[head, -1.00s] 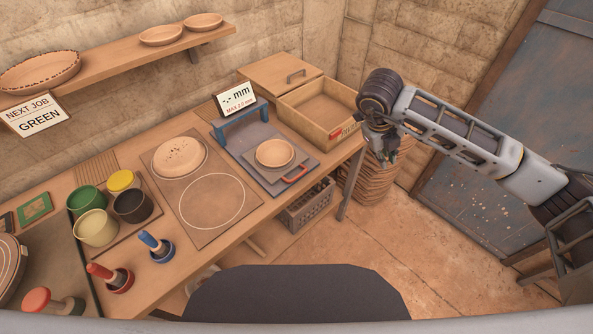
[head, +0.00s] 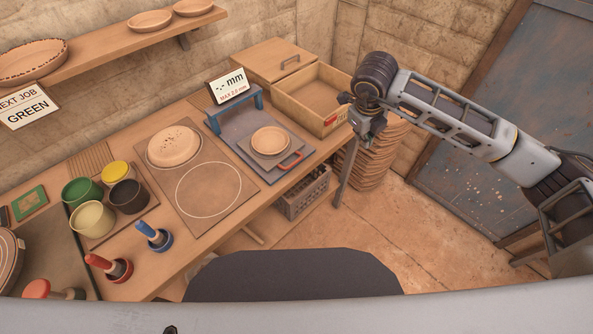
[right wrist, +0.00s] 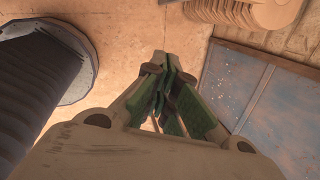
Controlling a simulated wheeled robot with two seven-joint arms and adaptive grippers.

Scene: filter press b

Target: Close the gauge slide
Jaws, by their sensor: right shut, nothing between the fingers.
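The gauge is a grey plate with a blue arch (head: 236,108) at its back, below a display card (head: 230,86) reading "-.- mm, MAX 2.0 mm". A small tan dish (head: 270,141) sits on the slide, in front of the arch. My right gripper (head: 356,135) is off the bench's right end, right of the handle and apart from it. The right wrist view shows its green-padded fingers (right wrist: 174,100) shut and empty over the floor. My left gripper is not in view.
An open wooden box (head: 318,98) stands right of the gauge, near my right gripper. Left are a mat with a white circle (head: 208,190), a speckled round piece (head: 174,146), coloured pots (head: 92,218) and stamps (head: 153,237). A grey crate (head: 303,193) sits below the bench.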

